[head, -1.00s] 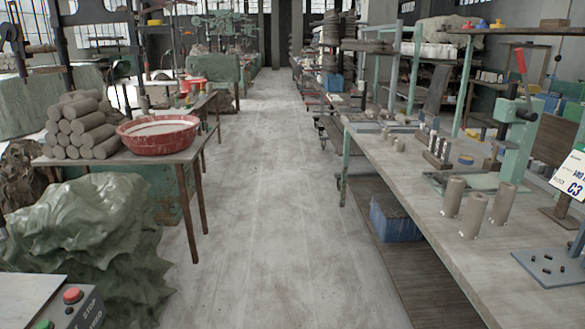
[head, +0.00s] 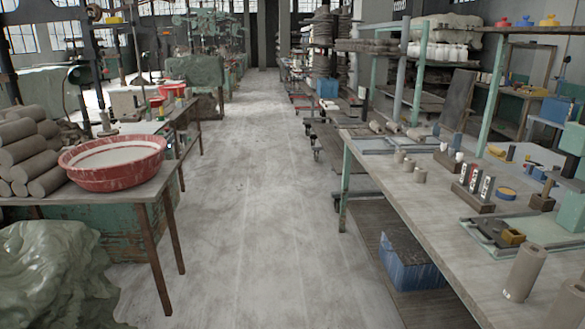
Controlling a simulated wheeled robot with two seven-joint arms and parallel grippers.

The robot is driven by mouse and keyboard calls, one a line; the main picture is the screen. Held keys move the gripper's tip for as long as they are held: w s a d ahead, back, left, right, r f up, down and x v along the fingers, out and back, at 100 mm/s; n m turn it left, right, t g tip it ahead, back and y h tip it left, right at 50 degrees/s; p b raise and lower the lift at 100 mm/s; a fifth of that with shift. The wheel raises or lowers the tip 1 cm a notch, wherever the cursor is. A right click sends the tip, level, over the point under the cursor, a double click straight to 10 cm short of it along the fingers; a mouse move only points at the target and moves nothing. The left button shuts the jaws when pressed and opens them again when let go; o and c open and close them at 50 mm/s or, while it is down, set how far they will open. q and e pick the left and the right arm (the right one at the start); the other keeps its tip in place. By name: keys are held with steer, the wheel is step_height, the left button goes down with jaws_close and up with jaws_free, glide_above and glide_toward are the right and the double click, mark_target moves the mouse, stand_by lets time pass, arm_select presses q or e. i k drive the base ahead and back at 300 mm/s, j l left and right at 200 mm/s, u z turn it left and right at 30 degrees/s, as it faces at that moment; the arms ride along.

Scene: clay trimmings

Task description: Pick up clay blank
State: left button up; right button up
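Grey clay blanks (head: 28,155) lie stacked as cylinders on the left table, cut off by the left edge of the head view. On the right workbench, a grey hollow-looking cylinder (head: 524,273) stands upright near the front, and another (head: 570,305) is cut off at the lower right corner. Smaller grey cylinders (head: 409,167) stand farther back on the bench. I cannot tell which of these is the task's blank. Neither of my grippers shows in the head view.
A red basin (head: 113,162) sits on the left table (head: 150,185). Green sheeting (head: 50,265) covers a heap at lower left. The right workbench (head: 400,205) has a blue crate (head: 405,262) beneath it. The concrete aisle (head: 245,200) between is clear.

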mark_target(416, 136)
steer(key=i+z, duration=0.1)
steer(key=i, duration=1.3)
steer(key=i+z, duration=0.3)
steer(key=i, duration=0.25)
steer(key=i+j+z, duration=0.15)
steer(key=i+z, duration=0.15)
steer(key=i, duration=0.2)
steer(key=i+j+z, duration=0.3)
steer(key=i, duration=0.25)
